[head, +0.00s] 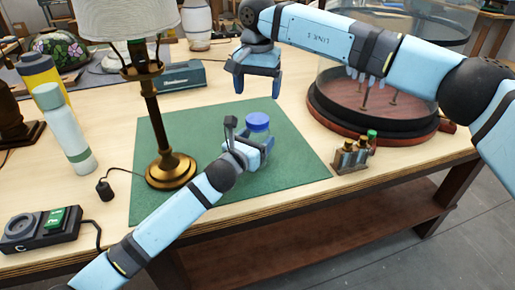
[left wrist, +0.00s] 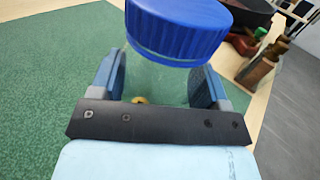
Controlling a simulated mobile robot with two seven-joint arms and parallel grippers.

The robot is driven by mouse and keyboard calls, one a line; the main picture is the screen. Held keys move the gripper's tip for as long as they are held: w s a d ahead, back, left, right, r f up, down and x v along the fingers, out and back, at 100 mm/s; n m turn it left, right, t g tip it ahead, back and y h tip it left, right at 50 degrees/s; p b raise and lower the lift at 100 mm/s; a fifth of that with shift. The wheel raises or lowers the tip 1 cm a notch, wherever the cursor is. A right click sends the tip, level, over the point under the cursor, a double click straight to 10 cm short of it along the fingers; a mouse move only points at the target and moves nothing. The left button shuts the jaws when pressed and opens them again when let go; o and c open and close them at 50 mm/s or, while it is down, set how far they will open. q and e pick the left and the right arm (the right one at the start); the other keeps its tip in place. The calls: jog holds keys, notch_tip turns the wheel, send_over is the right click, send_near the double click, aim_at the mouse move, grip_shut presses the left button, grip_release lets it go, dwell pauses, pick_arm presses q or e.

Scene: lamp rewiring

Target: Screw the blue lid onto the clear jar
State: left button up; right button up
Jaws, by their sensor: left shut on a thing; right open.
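The blue lid (head: 258,121) sits on top of the clear jar (head: 259,139) on the green mat; whether its threads are engaged cannot be told. My left gripper (head: 249,152) is shut around the jar's body, below the lid. In the left wrist view the ribbed blue lid (left wrist: 178,30) looms large, and the see-through jar (left wrist: 160,80) shows between the two fingers. My right gripper (head: 257,86) is open and empty, pointing down above and behind the lid, clear of it.
A brass table lamp (head: 171,168) stands left of the jar on the green mat (head: 290,170). A glass dome on a round wooden base (head: 370,128) stands at the right.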

aim_at(257, 118)
jog(key=m, duration=1.1)
jog(key=shift+f, duration=4)
